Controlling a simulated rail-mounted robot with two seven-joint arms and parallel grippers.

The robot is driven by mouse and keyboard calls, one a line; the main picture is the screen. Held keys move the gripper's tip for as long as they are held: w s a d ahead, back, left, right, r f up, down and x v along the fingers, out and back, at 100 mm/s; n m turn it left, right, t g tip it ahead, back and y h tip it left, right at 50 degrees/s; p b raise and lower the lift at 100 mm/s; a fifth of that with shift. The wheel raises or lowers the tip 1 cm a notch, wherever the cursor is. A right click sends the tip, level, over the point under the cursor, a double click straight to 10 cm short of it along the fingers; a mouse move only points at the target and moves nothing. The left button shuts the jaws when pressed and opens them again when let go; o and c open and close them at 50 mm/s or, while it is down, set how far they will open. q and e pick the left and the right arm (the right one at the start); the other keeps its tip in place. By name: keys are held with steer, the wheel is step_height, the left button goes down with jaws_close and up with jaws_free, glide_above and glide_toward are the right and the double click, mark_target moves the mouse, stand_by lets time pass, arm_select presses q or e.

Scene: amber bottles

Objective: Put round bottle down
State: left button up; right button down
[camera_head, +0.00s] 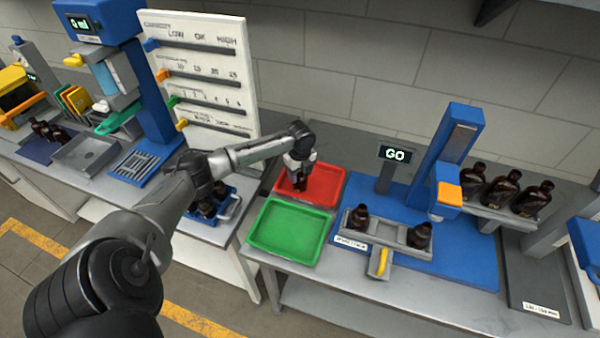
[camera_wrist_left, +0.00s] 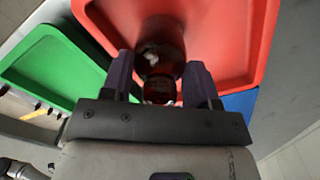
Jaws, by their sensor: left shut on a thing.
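My left gripper (camera_head: 300,165) is over the red tray (camera_head: 325,188), pointing down. It is shut on a round amber bottle (camera_wrist_left: 162,50); in the left wrist view the bottle sits between the two dark fingers (camera_wrist_left: 160,80), with the red tray (camera_wrist_left: 225,30) behind it. In the head view the held bottle (camera_head: 299,183) is small and partly hidden by the gripper. I cannot tell whether its base touches the tray floor. My right gripper does not show.
An empty green tray (camera_head: 289,231) lies just in front of the red one. To the right, a blue station (camera_head: 450,250) holds two bottles on a bar, beside a display reading GO (camera_head: 395,155). Several bottles (camera_head: 503,190) stand on a shelf farther right. A blue crate (camera_head: 228,205) with bottles is to the left.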

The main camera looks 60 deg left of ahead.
arm_select(q)
steer(key=o, duration=1)
steer(key=shift+c, duration=0.2)
step_height(320, 180, up, 12)
steer(key=shift+r, duration=0.1)
stand_by(0.4)
